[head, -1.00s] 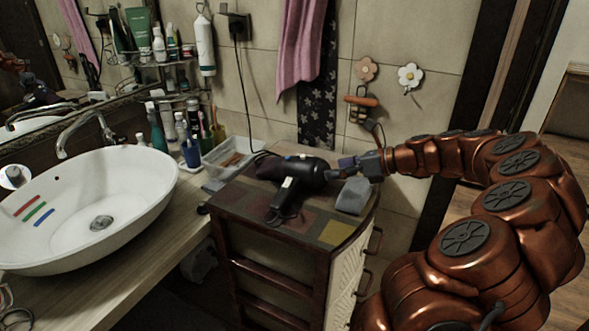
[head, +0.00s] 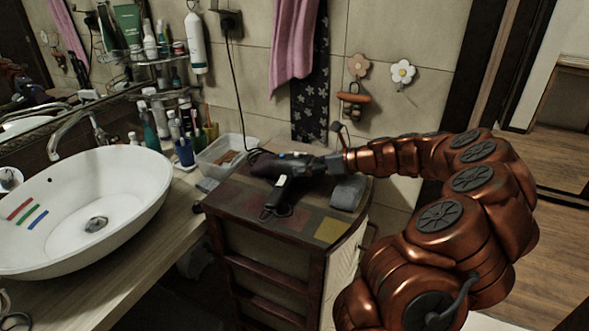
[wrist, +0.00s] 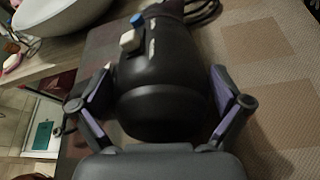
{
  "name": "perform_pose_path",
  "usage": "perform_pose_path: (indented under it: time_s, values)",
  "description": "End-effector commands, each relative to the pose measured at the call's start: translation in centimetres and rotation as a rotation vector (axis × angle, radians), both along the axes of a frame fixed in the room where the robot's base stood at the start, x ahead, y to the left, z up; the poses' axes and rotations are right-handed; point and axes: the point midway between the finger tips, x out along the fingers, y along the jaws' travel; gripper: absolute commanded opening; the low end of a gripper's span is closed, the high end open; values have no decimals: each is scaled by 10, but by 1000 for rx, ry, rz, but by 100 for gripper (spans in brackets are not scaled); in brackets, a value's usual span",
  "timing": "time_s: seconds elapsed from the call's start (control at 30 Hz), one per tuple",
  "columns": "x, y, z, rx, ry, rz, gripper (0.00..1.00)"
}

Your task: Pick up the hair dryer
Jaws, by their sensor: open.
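The black hair dryer (head: 283,180) lies on top of the small wooden cabinet (head: 262,217), its handle pointing toward the front. In the wrist view the rounded body of the hair dryer (wrist: 160,85) fills the middle, with a white switch and a blue button on it. My gripper (head: 318,164) is at the dryer's right end in the head view. In the wrist view my gripper (wrist: 163,95) is open, with one finger on each side of the dryer body. Small gaps seem to show beside the body; I cannot tell if either finger touches it.
A grey cloth-like item (head: 348,192) lies on the cabinet just right of the dryer. A clear tray (head: 222,157) stands behind left. The dryer's cord runs up to a wall socket (head: 231,24). A white basin (head: 85,205) is at the left.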

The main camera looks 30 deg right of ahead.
Motion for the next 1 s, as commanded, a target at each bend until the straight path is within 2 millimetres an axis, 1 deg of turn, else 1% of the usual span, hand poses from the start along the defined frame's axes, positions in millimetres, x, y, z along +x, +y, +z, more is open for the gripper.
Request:
perform_pose_path:
  time_s: [0.1,0.13,0.7,0.77,0.8,0.83,1.0]
  values:
    - [0,0,0,0,-1,0,100]
    - [0,0,0,0,-1,0,98]
    - [0,0,1,0,-1,1,39]
    - [0,0,1,1,-2,0,34]
    - [0,0,1,1,-2,0,28]
    - [0,0,1,1,-2,0,25]
    - [0,0,2,1,-2,1,25]
